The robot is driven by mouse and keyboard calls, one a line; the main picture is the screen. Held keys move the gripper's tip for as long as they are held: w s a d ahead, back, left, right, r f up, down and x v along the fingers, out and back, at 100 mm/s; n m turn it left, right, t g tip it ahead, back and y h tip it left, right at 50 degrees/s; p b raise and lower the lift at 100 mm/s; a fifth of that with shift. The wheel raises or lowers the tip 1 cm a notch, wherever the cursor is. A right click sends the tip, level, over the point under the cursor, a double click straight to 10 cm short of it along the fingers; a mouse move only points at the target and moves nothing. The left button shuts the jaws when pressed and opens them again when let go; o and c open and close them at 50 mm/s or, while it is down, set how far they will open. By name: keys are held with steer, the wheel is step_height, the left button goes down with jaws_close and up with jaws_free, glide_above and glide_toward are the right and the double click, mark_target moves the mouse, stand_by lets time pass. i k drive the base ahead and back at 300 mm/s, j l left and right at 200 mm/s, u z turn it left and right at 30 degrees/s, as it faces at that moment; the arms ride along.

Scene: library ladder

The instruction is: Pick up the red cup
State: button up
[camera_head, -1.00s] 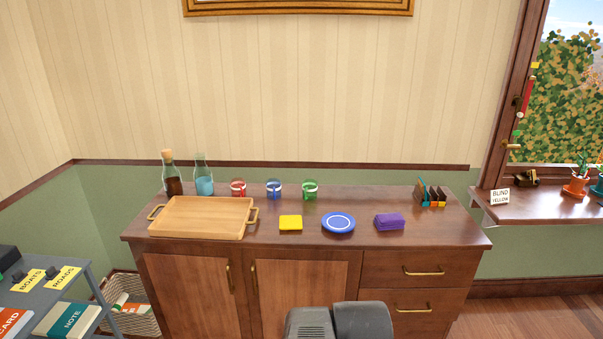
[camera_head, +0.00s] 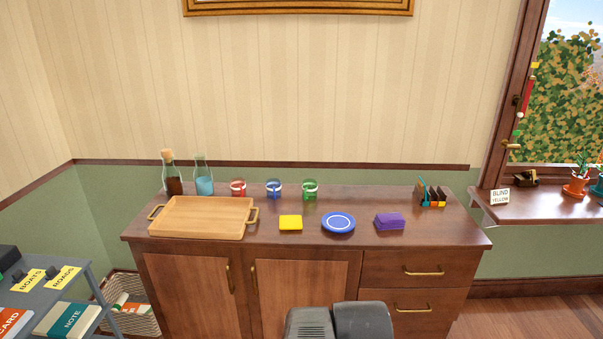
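The red cup (camera_head: 238,188) is a small cup with a white band. It stands upright near the back edge of the wooden cabinet top (camera_head: 345,199), behind the tray's right end. It is the leftmost of a row of three cups, left of the blue cup (camera_head: 274,188) and the green cup (camera_head: 310,189). A grey part of my arm shows at the bottom middle, in front of the cabinet and well away from the cup. My gripper is not in view.
A wooden tray (camera_head: 200,218) with brass handles lies left of a yellow block (camera_head: 290,223), a blue dish (camera_head: 338,223) and a purple item (camera_head: 389,221). Two bottles (camera_head: 204,181) stand left of the cups. A card holder (camera_head: 432,197) stands at right. A grey shelf (camera_head: 38,300) is at lower left.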

mark_target(237, 186)
steer(key=i+j+u, duration=0.25)
steer(key=i+u, duration=0.15)
steer(key=i, duration=0.15)
steer(key=i+u, duration=0.4)
steer(key=i, duration=0.15)
steer(key=i+u, duration=0.45)
steer(key=i+l, duration=0.05)
steer(key=i, duration=0.05)
